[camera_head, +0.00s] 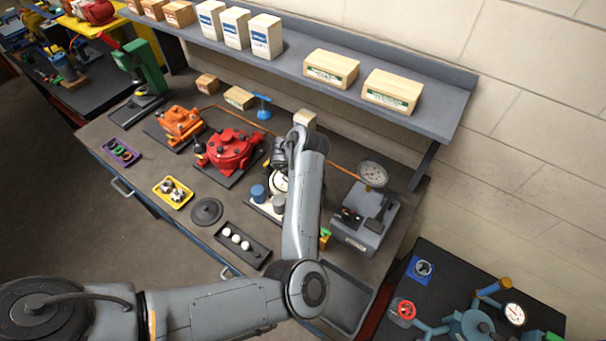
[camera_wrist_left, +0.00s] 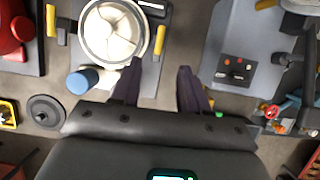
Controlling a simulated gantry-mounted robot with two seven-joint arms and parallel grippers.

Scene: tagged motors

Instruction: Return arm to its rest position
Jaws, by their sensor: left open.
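My left arm (camera_head: 305,205) comes in from the lower left in the head view and reaches up over the workbench (camera_head: 190,228). Its wrist end (camera_head: 298,142) is above the bench near the shelf, and the fingers are hard to make out there. In the left wrist view my left gripper (camera_wrist_left: 157,78) has its two dark fingers apart with nothing between them. My right gripper is not in view.
The gauge unit (camera_head: 365,218) stands right of the arm. A red motor (camera_head: 232,150), an orange motor (camera_head: 181,124), a black disc (camera_head: 206,211) and a tray of white pieces (camera_head: 243,245) are left of it. A boxed shelf (camera_head: 430,118) runs behind.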

